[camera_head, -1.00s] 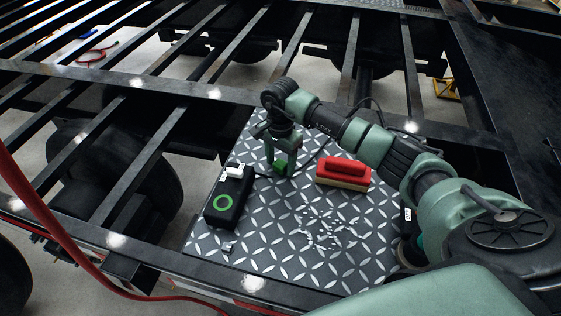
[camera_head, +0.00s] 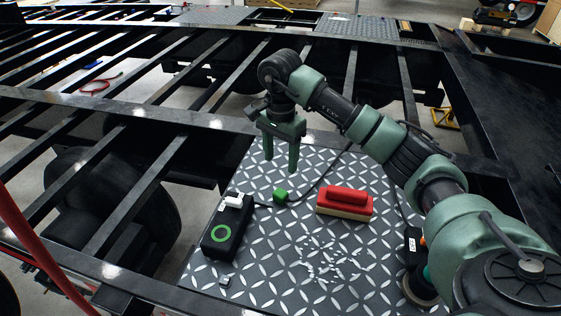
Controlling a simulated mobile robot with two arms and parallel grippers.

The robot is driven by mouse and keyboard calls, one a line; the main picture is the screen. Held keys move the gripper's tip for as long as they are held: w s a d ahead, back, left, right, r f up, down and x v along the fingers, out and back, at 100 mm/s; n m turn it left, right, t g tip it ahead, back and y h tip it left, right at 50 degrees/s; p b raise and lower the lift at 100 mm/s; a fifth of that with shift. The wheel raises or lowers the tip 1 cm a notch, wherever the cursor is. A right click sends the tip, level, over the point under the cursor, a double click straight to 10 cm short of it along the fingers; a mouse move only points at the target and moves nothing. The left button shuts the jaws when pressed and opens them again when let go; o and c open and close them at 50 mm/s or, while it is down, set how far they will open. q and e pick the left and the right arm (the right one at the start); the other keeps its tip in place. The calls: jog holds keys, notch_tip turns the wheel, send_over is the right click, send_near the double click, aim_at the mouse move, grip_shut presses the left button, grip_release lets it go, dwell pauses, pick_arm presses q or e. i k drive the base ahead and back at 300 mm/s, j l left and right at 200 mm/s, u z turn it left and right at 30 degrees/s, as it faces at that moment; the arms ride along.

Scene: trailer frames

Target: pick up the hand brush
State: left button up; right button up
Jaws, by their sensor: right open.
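The hand brush (camera_head: 345,201) has a red back and grip and a tan lower part. It lies on the diamond-plate surface (camera_head: 270,268), right of the middle. My right gripper (camera_head: 281,164) is above the plate, up and to the left of the brush, with its fingers pointing down. Its two fingers are apart with nothing between them, and it does not touch the brush. My left gripper is not in view.
A black box with a green ring (camera_head: 229,229) stands at the plate's left, with a white piece on its far end. Pale scraps (camera_head: 332,258) lie before the brush. Open frame beams surround the plate.

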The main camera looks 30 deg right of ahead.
aim_at(335, 201)
jog(key=k+j, duration=1.05)
jog(key=k, duration=0.25)
